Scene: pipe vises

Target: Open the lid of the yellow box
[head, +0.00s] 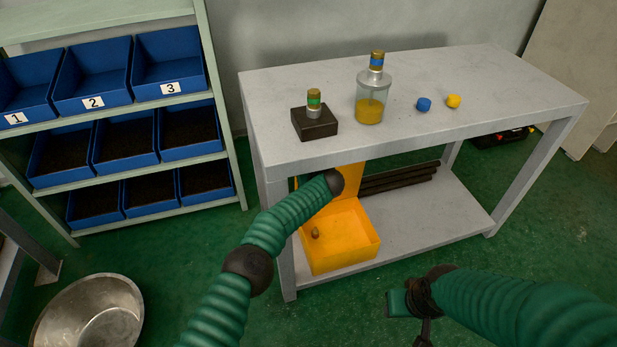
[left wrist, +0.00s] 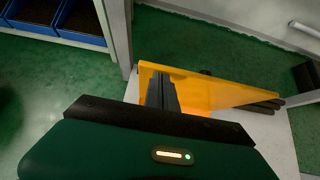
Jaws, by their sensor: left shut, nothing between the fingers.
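The yellow box (head: 340,250) sits on the lower shelf of the grey table, its interior visible from above. Its lid (head: 352,178) stands raised at the back, partly hidden by my left arm and the tabletop. A small brownish object (head: 316,232) is inside. In the left wrist view the lid (left wrist: 215,92) is a slanted yellow panel. My left gripper (left wrist: 162,92) is shut and empty beside the lid; I cannot tell whether they touch. The head view hides its fingers. My right gripper (head: 408,303) is low in front of the table, its fingers unclear.
The tabletop edge (head: 430,140) overhangs the box. Dark pipes (head: 400,178) lie on the shelf behind it. On top stand a dark block (head: 314,124), a bottle (head: 371,97) and two small pieces. A bin rack (head: 125,155) and metal bowl (head: 90,315) are at left.

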